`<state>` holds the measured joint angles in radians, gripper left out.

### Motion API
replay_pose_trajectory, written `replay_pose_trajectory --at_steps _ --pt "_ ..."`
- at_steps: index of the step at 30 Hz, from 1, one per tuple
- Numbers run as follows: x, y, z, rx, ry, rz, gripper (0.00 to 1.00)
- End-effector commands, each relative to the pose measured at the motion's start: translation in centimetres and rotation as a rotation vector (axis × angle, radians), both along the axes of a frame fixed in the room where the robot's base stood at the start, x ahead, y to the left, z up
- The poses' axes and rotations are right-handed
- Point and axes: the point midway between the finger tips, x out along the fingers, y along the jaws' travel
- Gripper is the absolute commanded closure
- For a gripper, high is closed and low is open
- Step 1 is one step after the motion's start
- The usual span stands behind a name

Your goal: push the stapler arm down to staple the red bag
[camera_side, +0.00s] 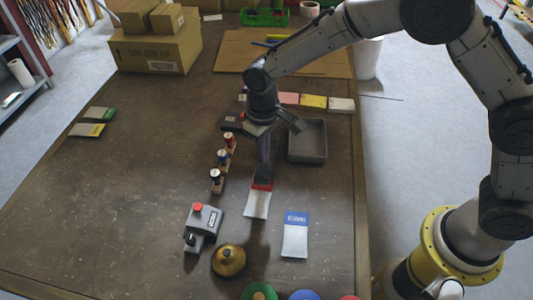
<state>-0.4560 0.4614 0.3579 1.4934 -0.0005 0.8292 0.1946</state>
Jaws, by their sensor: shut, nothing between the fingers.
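The red bag (257,204) is a white packet with a red header, lying flat near the middle of the table. Its red header meets the front end of a long dark body that appears to be the stapler (264,160). My gripper (263,130) is shut and empty, pointing down over the rear part of this dark body. Whether the fingertips touch the stapler arm cannot be told from this view. The gap between the stapler arm and its base, and the header edge under it, are hidden.
A blue-headed bag (295,236) lies right of the red bag. A wooden rack with small bottles (222,160) stands left, and a grey tray (307,157) right. A grey device with a red button (204,221) and a brass dome (229,260) stand in front. The table's left is mostly clear.

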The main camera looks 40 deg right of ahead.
Motion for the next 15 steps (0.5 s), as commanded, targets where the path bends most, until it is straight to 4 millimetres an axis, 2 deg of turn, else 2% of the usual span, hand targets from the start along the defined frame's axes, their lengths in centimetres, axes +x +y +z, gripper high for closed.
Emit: replay_pose_trajectory --at_steps 15 --pt "0.0 0.1 3.9 0.001 -0.002 0.0 1.0"
